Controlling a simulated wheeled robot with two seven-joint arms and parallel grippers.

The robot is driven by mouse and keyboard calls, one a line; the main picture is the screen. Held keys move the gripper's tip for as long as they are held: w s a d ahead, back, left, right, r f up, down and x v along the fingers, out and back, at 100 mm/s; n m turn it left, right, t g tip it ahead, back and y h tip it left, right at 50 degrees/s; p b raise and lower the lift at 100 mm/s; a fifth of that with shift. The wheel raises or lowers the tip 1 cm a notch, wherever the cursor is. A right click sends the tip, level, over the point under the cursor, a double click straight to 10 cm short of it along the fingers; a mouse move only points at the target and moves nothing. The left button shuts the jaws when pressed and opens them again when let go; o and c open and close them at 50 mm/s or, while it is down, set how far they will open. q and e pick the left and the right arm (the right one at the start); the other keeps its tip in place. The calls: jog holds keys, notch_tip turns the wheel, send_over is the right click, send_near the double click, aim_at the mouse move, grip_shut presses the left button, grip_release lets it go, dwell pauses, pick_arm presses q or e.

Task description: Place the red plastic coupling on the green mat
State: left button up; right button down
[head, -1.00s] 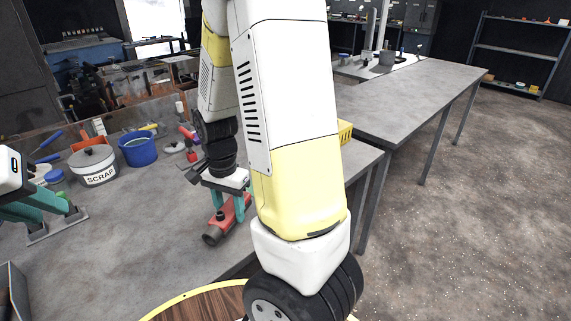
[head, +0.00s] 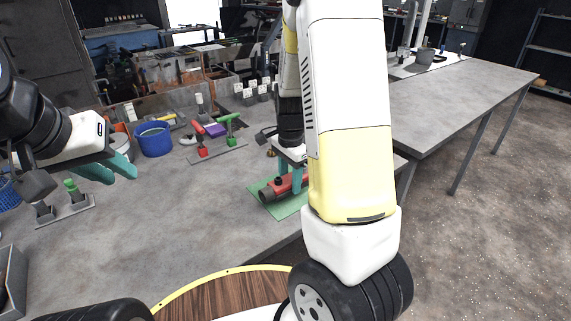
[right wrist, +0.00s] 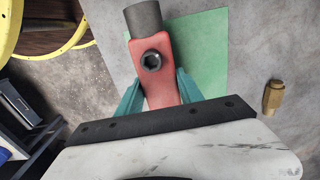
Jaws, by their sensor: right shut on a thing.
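The red plastic coupling (head: 268,193) has a dark grey pipe end and lies along the green mat (head: 289,209) in the head view. My right gripper (head: 286,185) is shut on it, with one teal finger on each side. In the right wrist view the red body (right wrist: 158,78) sits between the fingers, over the left part of the mat (right wrist: 212,60); its grey end reaches past the mat's left edge. I cannot tell whether it touches the mat. My left gripper (head: 121,175) is empty, with its teal fingers apart, over the left of the table.
A blue bucket (head: 154,143), a rack with red and green handles (head: 217,150) and another rack (head: 67,211) stand on the table. The table's middle is clear.

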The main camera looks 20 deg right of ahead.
jog(key=w+d, duration=0.1)
jog(key=w, duration=0.1)
jog(key=w+d, duration=0.4)
jog(key=shift+f, duration=2.1)
jog(key=shift+f, duration=0.1)
jog(key=c, duration=0.8)
grip_release()
jog(key=shift+o, duration=0.2)
notch_tip(320, 180, up, 11)
jog(key=s+a+r+n+t+y, duration=0.25)
jog(key=s+a+r+n, duration=0.45)
jog(key=s+r, duration=0.45)
jog(key=s+a+r+n+t, duration=0.3)
jog(key=s+n, duration=0.4)
jog(key=s, duration=0.3)
jog(key=shift+s+a+r+n+t, duration=0.3)
jog(key=shift+a+r+n+t, duration=0.1)
jog(key=shift+a+r, duration=0.55)
